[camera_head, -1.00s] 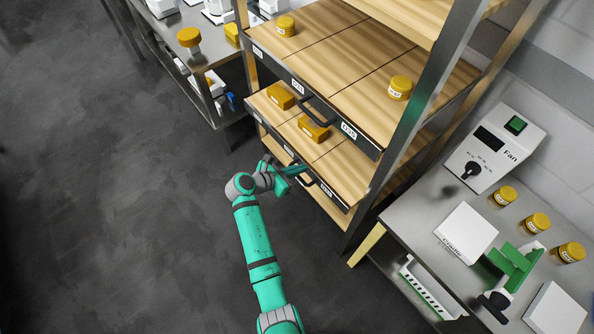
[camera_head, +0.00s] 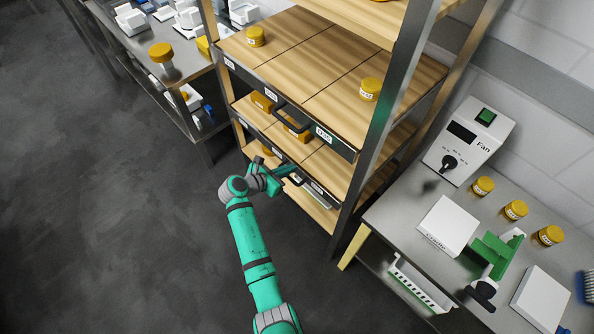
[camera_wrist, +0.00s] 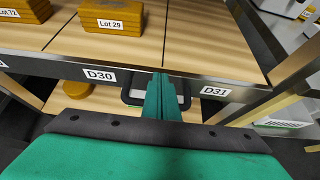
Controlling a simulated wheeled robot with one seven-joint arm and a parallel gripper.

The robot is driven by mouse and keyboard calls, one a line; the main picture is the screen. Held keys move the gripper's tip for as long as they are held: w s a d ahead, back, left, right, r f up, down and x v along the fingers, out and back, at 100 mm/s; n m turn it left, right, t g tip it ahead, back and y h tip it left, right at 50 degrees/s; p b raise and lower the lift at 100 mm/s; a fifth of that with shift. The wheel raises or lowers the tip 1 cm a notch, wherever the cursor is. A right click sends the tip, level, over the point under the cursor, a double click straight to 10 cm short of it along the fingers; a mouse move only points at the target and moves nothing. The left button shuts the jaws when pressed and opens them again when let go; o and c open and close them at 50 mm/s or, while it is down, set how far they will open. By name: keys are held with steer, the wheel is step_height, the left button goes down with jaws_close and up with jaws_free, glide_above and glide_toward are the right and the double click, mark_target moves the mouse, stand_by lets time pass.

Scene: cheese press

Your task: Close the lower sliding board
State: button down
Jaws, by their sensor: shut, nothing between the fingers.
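The lower sliding board (camera_head: 322,163) is a wooden shelf with a dark front edge, largely under the board above in the head view. Its bare wood (camera_wrist: 205,40) and labels D30 and D31 show in the wrist view. Yellow blocks (camera_head: 297,131) lie on it; one is marked Lot 29 (camera_wrist: 108,20). My gripper (camera_head: 286,171) is at the board's front edge. In the wrist view its fingers (camera_wrist: 162,95) are shut and empty, in front of the dark handle (camera_wrist: 132,97) and hiding its middle. Whether they touch it I cannot tell.
The upper board (camera_head: 310,62) overhangs the lower one and carries yellow jars (camera_head: 369,89). A metal rack post (camera_head: 385,110) stands to the right. A table (camera_head: 390,215) with a Fan box (camera_head: 468,140) is beyond it. The floor to the left is clear.

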steer(key=shift+w+d+r, duration=0.1)
steer(key=shift+w+d, duration=0.1)
steer(key=shift+d, duration=0.1)
steer(key=s+a+f+v, duration=0.1)
steer(key=f+v, duration=0.1)
steer(key=v, duration=1.2)
steer(key=shift+f, duration=0.15)
